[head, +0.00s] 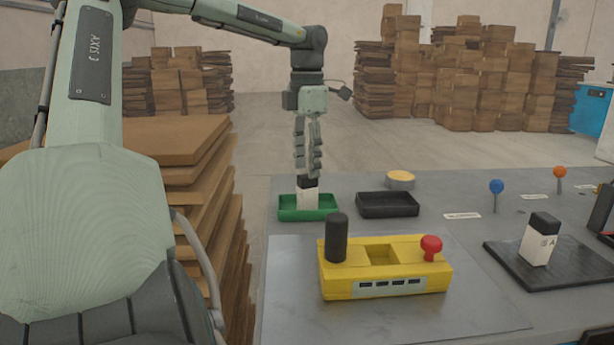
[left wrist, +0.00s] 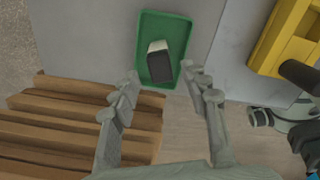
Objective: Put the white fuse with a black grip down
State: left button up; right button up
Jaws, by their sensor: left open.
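A white fuse with a black grip (head: 308,195) stands in the green tray (head: 290,215) on the grey table, its black grip on top. In the left wrist view the fuse (left wrist: 159,62) is inside the green tray (left wrist: 180,28), between and beyond my fingertips. My left gripper (head: 308,172) is just above the fuse, pointing down; in the left wrist view its two fingers (left wrist: 163,82) are spread apart with nothing between them. A second white fuse with a black grip (head: 540,240) stands on a black base at the right. My right gripper does not show.
A yellow box (head: 385,275) with a black handle and a red knob stands in front of the trays. An empty black tray (head: 388,205) is right of the green one. Blue (head: 497,187) and orange (head: 560,172) knobs stand farther right. Stacked boards (head: 200,150) rise at the left.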

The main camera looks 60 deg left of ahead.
pick_arm(q)
notch_tip(320, 180, up, 8)
jog(key=shift+p, duration=0.3)
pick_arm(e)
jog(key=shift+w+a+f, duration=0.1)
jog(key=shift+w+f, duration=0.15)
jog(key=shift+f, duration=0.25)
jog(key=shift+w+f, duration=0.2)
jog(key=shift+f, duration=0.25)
pick_arm(q)
jog(key=shift+f, duration=0.1)
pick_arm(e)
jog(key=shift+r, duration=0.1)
